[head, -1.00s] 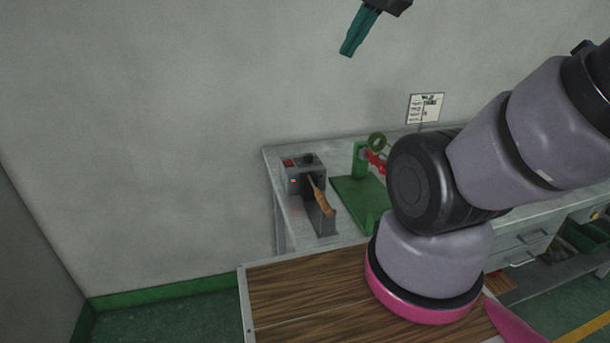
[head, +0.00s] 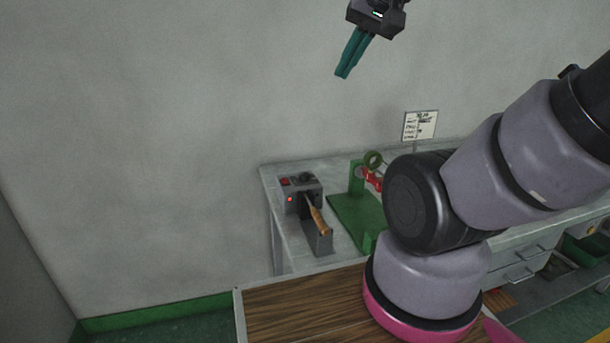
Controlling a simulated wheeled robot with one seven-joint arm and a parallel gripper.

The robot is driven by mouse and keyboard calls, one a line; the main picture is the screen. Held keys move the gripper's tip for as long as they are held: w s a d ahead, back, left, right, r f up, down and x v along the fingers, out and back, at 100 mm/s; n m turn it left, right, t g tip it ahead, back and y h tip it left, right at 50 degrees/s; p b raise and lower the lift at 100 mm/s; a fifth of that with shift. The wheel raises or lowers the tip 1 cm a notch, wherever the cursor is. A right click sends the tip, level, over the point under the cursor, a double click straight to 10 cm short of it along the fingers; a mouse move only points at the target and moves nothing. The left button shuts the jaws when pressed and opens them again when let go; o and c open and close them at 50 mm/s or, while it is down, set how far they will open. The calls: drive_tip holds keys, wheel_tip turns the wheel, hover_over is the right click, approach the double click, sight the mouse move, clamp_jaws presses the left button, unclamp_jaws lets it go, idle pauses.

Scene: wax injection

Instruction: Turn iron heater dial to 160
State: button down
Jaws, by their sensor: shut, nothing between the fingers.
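The iron heater (head: 303,193) is a small grey box on the left end of the workbench. It has a red switch and a small lit red light on its left side, and a dark dial (head: 306,178) on its top. The dial's setting is too small to read. A soldering iron with a wooden handle (head: 319,220) rests in the grey holder in front of the box. My gripper (head: 342,75), with teal fingers, is shut and empty. It is high above the bench, pointing down and slightly left, well apart from the heater.
A green stand (head: 361,220) with a green ring and red parts stands right of the heater. A small sign (head: 420,125) stands at the bench's back. My arm hides the middle of the grey bench (head: 280,213). A wooden surface (head: 290,307) lies in front.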

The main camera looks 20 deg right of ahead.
drive_tip(key=c, duration=0.7)
unclamp_jaws()
drive_tip(key=shift+w, duration=0.2)
drive_tip(key=shift+o, duration=0.9)
drive_tip(key=w+f+n+g+h, duration=0.1)
drive_tip(key=w+f+n+g, duration=0.1)
drive_tip(key=w+n, duration=0.2)
drive_tip(key=w, duration=0.3)
drive_tip(key=shift+w+d+f+n+h, duration=0.25)
drive_tip(key=shift+d+f+n+h, duration=0.05)
drive_tip(key=shift+d+h, duration=0.1)
drive_tip(key=n+g, duration=0.5)
drive_tip(key=n, duration=1)
hover_over(305, 173)
wheel_tip(305, 173, down, 22)
wheel_tip(305, 173, down, 11)
drive_tip(key=shift+s+a+r, duration=0.1)
drive_tip(key=shift+s, duration=0.05)
clamp_jaws()
